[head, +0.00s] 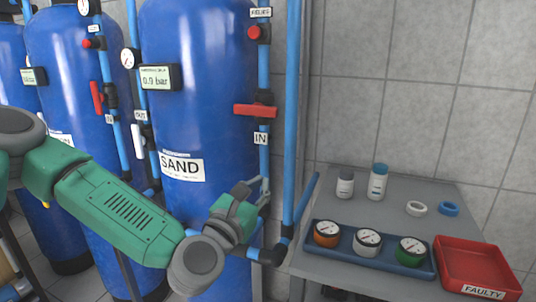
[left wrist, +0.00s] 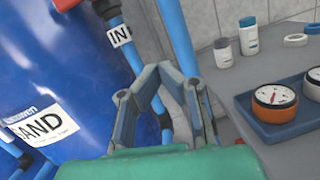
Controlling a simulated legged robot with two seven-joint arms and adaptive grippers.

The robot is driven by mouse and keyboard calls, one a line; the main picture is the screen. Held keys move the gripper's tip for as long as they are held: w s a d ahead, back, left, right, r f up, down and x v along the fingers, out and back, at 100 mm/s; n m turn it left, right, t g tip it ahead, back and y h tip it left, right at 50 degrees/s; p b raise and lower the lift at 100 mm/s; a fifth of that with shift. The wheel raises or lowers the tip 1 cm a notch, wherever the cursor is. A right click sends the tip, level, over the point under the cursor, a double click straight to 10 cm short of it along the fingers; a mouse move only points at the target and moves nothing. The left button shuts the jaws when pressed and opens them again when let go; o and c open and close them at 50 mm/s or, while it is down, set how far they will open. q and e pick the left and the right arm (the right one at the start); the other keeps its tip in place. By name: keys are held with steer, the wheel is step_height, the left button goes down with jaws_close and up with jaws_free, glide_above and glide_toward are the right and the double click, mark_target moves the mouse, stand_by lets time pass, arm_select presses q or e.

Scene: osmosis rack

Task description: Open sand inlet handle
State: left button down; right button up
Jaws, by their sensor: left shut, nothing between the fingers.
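The sand inlet handle (head: 255,110) is a red lever on the blue pipe marked IN, right of the blue SAND tank (head: 200,90). It lies horizontal, across the vertical pipe. A red part at the top left edge of the left wrist view (left wrist: 66,4) appears to be its end. My left gripper (head: 262,187) is below the handle and the IN label (head: 261,138), close to the pipe and apart from the handle. Its fingers are shut and empty, also in the left wrist view (left wrist: 160,72). My right gripper is not in view.
A grey table (head: 330,272) at right bears a blue tray (head: 425,271) of gauges, two bottles, two rings and a red FAULTY bin (head: 475,250). A second blue pipe (head: 290,110) stands right of the inlet pipe. More tanks stand at left.

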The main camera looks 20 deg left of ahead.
mark_target(255, 110)
arm_select(q)
steer(key=a+r+n, duration=0.1)
steer(key=w+a+r+n+t+y, duration=0.1)
steer(key=r+n, duration=0.1)
steer(key=shift+a+y, duration=0.1)
steer(key=shift+y, duration=0.2)
steer(key=w+r, duration=0.2)
steer(key=w, duration=0.1)
steer(key=w+r, duration=0.2)
steer(key=w, duration=0.1)
steer(key=w+r, duration=0.2)
steer(key=w, duration=0.1)
steer(key=shift+w+d+r, duration=0.1)
steer(key=shift+w+d, duration=0.2)
steer(key=shift+d, duration=0.1)
steer(key=shift+d+r+n+b, duration=0.1)
steer(key=shift+n+b, duration=0.25)
steer(key=shift+n, duration=0.05)
steer(key=shift+r+n+b, duration=0.1)
steer(key=shift+n+b, duration=0.4)
